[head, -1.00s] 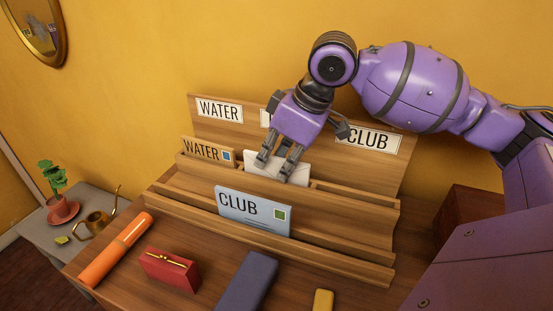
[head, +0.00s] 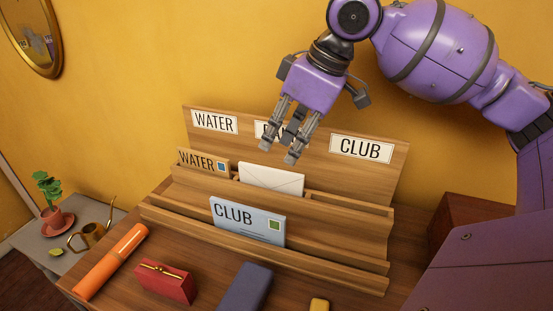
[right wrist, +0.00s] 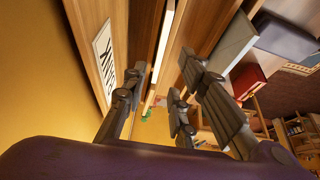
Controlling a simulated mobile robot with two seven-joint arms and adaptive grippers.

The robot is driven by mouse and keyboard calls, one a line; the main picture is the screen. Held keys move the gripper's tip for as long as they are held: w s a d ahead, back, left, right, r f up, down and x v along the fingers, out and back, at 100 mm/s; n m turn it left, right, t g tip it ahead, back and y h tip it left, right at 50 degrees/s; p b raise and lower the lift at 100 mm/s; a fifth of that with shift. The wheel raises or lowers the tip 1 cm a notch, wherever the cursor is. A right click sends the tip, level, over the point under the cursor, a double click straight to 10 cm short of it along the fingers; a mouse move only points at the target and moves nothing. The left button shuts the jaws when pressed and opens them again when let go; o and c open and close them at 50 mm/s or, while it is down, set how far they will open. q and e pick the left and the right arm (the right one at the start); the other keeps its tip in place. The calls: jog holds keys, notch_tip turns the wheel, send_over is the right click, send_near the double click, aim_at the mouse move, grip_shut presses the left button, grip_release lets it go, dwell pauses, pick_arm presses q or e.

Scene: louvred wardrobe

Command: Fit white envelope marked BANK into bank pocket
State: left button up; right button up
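The white envelope (head: 271,180) sits in the middle pocket of the wooden letter rack (head: 335,218), below the middle label (head: 262,130). Its flap side faces me, so no BANK marking shows. The middle label is mostly hidden behind my fingers; in the right wrist view the label (right wrist: 103,58) shows only in part. My right gripper (head: 282,148) is above the envelope, its fingers spread and empty, apart from it. The envelope shows as a thin white edge (right wrist: 164,40) in the right wrist view. My left gripper is not in view.
A WATER envelope (head: 202,162) stands in the left pocket. A blue CLUB envelope (head: 247,219) stands in the front slot; the CLUB pocket (head: 350,206) at right looks empty. An orange tube (head: 110,262), red purse (head: 165,281) and dark blue case (head: 243,290) lie in front.

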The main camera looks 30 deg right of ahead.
jog(key=v, duration=0.3)
jog(key=shift+s+r, duration=0.1)
jog(key=shift+r, duration=0.25)
jog(key=shift+s+f, duration=0.1)
